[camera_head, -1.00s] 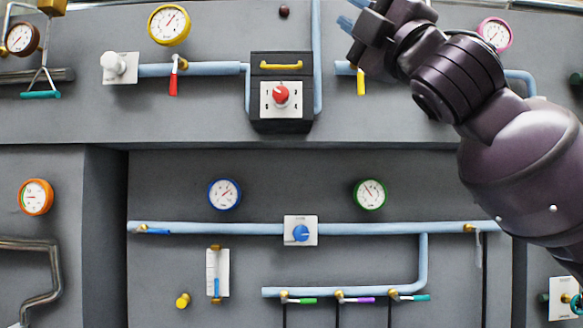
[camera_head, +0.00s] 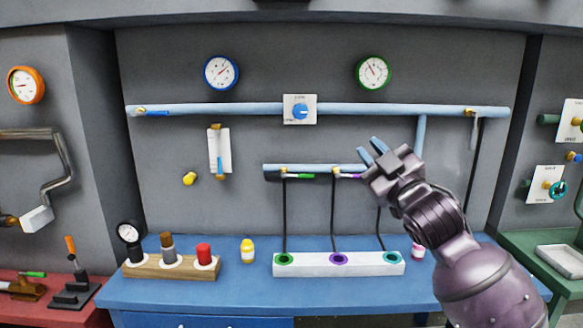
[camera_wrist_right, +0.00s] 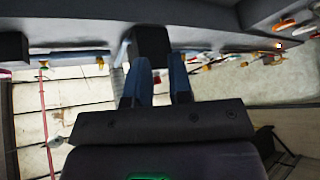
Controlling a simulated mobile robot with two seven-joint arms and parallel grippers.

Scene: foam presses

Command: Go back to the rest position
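My right gripper (camera_head: 370,151) is in front of the pipe panel in the head view, raised above the blue bench on the right side. Its two blue fingers stand apart with nothing between them. In the wrist view, the same gripper (camera_wrist_right: 160,88) shows its fingers apart and empty, pointing away toward a blurred wall with pipes. My left arm and gripper are not in view.
A blue bench (camera_head: 215,292) holds a white strip (camera_head: 330,268) with coloured rings, a wooden block (camera_head: 150,267) with bottles, and a yellow bottle (camera_head: 248,250). A blue pipe (camera_head: 220,110) runs along the grey wall. A red bench (camera_head: 60,315) and a green bench (camera_head: 525,240) flank it.

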